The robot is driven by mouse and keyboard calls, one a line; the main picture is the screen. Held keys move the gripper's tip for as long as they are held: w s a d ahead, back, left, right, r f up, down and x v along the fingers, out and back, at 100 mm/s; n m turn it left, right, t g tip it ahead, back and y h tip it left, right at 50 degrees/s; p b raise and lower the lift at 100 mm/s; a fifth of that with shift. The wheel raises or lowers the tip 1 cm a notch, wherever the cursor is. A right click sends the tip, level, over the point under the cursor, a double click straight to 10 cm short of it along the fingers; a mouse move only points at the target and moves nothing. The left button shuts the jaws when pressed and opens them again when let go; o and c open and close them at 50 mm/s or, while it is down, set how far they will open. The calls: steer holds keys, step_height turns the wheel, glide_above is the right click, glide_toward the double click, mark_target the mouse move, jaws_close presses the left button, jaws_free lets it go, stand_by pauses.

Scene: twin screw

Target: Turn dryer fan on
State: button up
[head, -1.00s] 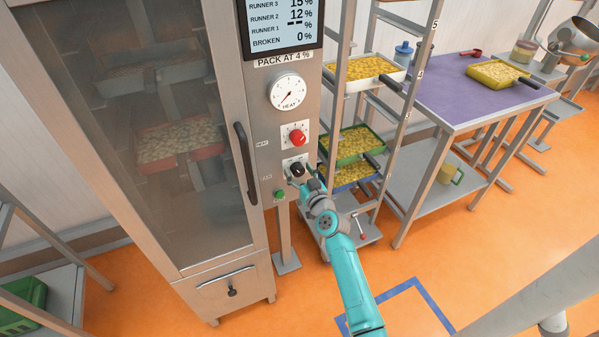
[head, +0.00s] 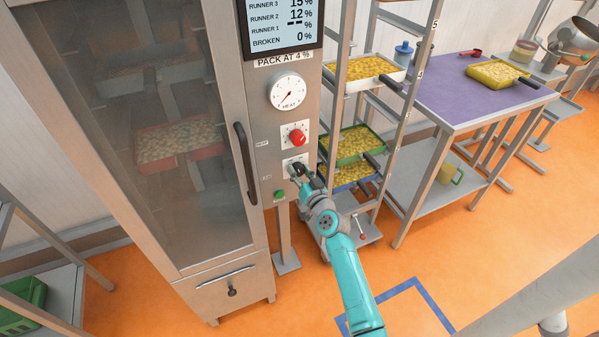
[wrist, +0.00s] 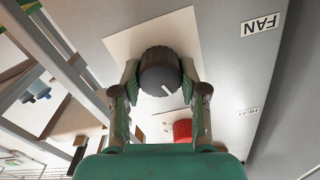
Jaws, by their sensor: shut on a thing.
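The dryer (head: 283,218) is a tall steel cabinet with a glass door and a control column on its right. The black fan knob (head: 294,169) sits low on the column, below the red heat knob (head: 299,138). My gripper (head: 298,175) is at the fan knob and partly covers it. In the wrist view, the fingers of my gripper (wrist: 160,85) are shut on the dark fan knob (wrist: 158,58), one on each side. A white mark on the knob points at a slant. The FAN label (wrist: 262,24) is beside it, and the red knob (wrist: 183,130) lies beyond.
A green button (head: 280,195) sits just below the fan knob. The door handle (head: 246,163) is to the left. A rack with trays (head: 357,145) stands close on the right, and a purple-topped table (head: 440,88) stands farther right. Orange floor is clear in front.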

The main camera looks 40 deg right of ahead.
steer(key=m, duration=0.4)
steer(key=shift+d+m, duration=0.1)
steer(key=shift+m, duration=0.2)
steer(key=m, duration=0.4)
steer(key=shift+m, duration=0.3)
steer(key=o, duration=1.1)
steer(key=shift+o, duration=0.2)
steer(key=shift+s, duration=0.1)
steer(key=v, duration=1.2)
